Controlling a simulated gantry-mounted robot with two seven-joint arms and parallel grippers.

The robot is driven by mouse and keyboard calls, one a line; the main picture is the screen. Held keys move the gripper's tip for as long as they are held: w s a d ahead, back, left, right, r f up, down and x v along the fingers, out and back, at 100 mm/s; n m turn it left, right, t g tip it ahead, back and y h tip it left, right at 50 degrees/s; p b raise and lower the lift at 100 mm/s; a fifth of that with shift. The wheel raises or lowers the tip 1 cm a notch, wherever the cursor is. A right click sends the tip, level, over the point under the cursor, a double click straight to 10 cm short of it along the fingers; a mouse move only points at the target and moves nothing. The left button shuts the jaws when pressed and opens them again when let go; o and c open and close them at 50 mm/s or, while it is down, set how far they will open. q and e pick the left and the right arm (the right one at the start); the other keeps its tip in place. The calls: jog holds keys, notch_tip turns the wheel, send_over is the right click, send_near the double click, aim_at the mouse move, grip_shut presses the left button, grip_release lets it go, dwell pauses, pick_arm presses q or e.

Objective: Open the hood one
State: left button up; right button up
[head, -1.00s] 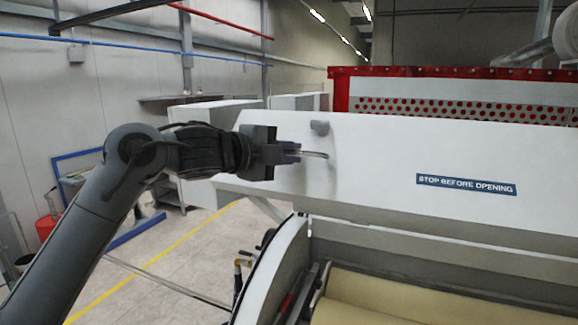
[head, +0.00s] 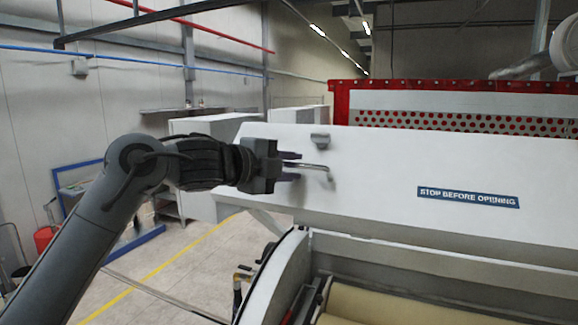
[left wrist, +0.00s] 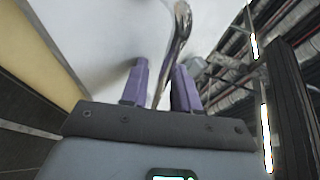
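The hood (head: 380,185) is a long white panel across the machine, with a blue "STOP BEFORE OPENING" label (head: 468,197). Its bent metal handle (head: 318,167) is at the left end of the panel. My left gripper (head: 291,166) is at this handle, its fingers spread apart with the bar between them. In the left wrist view, the purple fingers (left wrist: 160,85) stand either side of the shiny handle (left wrist: 180,35), with a visible gap on the left side. The bar looks nearer the right finger; contact cannot be told. My right gripper is out of view.
Below the hood is a cream roller (head: 400,308) behind a curved white side guard (head: 272,277). A small grey block (head: 320,141) sits on the hood above the handle. A red perforated frame (head: 342,103) stands behind. Open floor lies at left.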

pick_arm(q)
jog(key=shift+s+a+f, duration=0.15)
jog(key=shift+a+f, duration=0.15)
jog(key=shift+f, duration=0.1)
jog(key=r+b+v, duration=0.1)
jog(key=b+v, duration=0.4)
jog(key=v, duration=0.5)
jog(key=shift+s, duration=0.1)
